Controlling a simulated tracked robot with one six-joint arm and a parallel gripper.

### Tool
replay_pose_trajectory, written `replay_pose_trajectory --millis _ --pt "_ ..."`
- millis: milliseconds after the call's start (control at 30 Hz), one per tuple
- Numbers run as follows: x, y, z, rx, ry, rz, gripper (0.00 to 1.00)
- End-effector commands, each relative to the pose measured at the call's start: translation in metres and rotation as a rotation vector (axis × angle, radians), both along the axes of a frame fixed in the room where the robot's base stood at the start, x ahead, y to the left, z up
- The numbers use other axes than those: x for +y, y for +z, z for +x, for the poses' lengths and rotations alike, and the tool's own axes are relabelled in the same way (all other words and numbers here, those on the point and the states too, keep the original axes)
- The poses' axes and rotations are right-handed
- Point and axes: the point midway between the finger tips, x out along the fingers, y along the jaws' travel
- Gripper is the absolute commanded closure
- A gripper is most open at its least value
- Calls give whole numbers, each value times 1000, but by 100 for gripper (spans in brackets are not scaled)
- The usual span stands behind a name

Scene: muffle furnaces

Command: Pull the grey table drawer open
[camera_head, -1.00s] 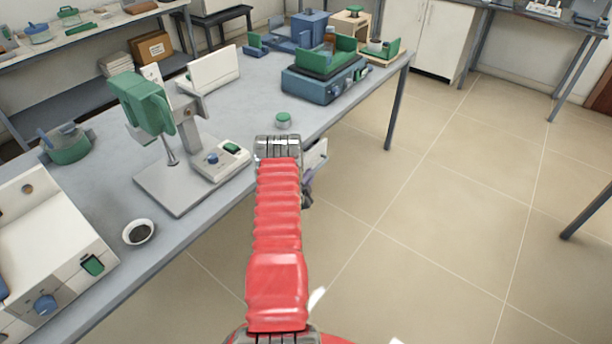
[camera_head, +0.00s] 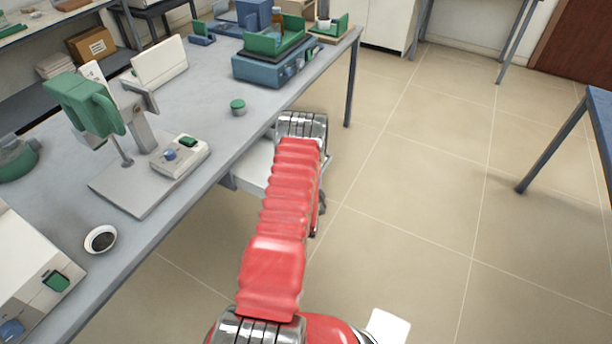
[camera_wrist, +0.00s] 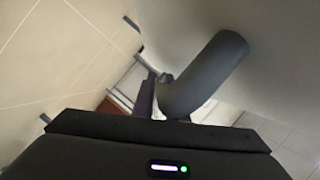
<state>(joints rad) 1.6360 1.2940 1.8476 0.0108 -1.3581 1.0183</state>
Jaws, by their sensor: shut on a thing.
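The grey table drawer (camera_head: 252,166) sticks out from under the front edge of the grey table (camera_head: 205,105), partly open, in the head view. My red arm hides its front and handle there. In the wrist view, the drawer's pale front (camera_wrist: 275,50) fills the upper right, with its curved grey handle (camera_wrist: 208,75) standing off it. My gripper (camera_wrist: 178,118) is shut on the handle, whose lower end meets the dark jaws. In the head view, my gripper is mostly hidden behind the arm.
On the table stand a green-headed stand device (camera_head: 95,105), a small green-capped jar (camera_head: 238,107), a dark-filled bowl (camera_head: 100,239) and a blue-and-green instrument (camera_head: 275,60). A blue table (camera_head: 602,120) stands at right. The tiled floor (camera_head: 420,200) between is clear.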

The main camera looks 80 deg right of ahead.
Motion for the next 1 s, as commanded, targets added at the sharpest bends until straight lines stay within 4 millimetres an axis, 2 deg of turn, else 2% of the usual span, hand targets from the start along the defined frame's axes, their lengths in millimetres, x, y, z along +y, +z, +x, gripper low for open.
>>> replay_pose_trajectory --millis 433,467,567,833,1000 --pt "5 -4 -6 0 1 10 100" --pt "5 -4 -5 0 1 10 87" --pt "5 -3 -6 0 1 9 80" --pt "4 -2 -6 0 1 4 80" --pt "12 0 -5 1 1 5 80"
